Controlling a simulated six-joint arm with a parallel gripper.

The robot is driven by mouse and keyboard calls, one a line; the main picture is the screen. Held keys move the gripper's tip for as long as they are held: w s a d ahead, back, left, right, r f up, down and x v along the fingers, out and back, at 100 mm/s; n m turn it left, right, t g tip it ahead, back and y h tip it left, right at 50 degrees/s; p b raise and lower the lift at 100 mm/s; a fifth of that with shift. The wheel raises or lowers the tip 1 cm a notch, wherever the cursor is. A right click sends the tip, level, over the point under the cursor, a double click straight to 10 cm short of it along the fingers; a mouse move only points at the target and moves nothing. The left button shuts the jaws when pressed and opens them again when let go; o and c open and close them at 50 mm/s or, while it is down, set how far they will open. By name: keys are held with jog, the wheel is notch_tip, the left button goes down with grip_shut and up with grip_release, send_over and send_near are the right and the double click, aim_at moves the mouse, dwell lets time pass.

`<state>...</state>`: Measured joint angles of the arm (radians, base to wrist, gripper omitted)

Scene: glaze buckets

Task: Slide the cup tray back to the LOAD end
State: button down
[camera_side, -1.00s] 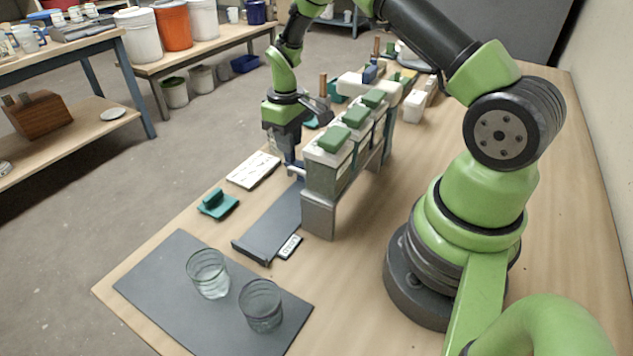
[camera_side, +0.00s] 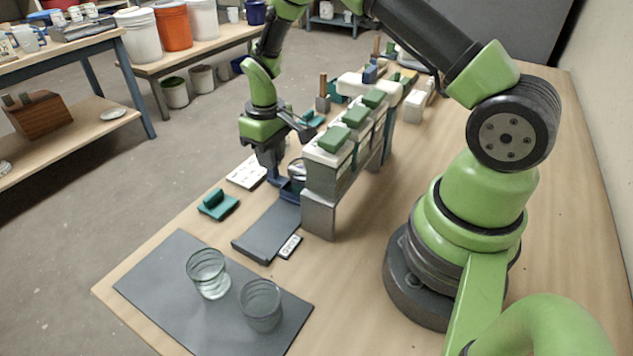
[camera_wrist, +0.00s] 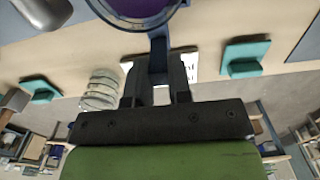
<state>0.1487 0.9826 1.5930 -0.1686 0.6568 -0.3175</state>
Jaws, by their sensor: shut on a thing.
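The blue cup tray (camera_side: 290,192) sits on the grey slide rail (camera_side: 266,232), at the left side of the glaze dispenser stand. A clear cup (camera_side: 298,170) stands in it, partly hidden by the stand. My gripper (camera_side: 273,181) is shut on the tray's handle. In the wrist view my gripper (camera_wrist: 160,92) holds the blue handle (camera_wrist: 158,52), and the tray's ring (camera_wrist: 186,14) surrounds a cup with purple content (camera_wrist: 140,6). The LOAD label (camera_side: 290,246) lies beside the near end of the rail.
The dispenser stand (camera_side: 320,212) with green-topped bins rises close to the right of my gripper. A teal block (camera_side: 217,204) and a white card (camera_side: 246,170) lie left of the rail. Two glasses (camera_side: 208,274) (camera_side: 261,305) stand on the dark mat (camera_side: 165,290). The near rail is clear.

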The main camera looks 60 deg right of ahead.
dwell(0.3)
jog(key=shift+a, duration=5.9)
jog(key=c, duration=1.1)
grip_release()
jog(key=shift+r, duration=0.1)
jog(key=shift+r, duration=3.4)
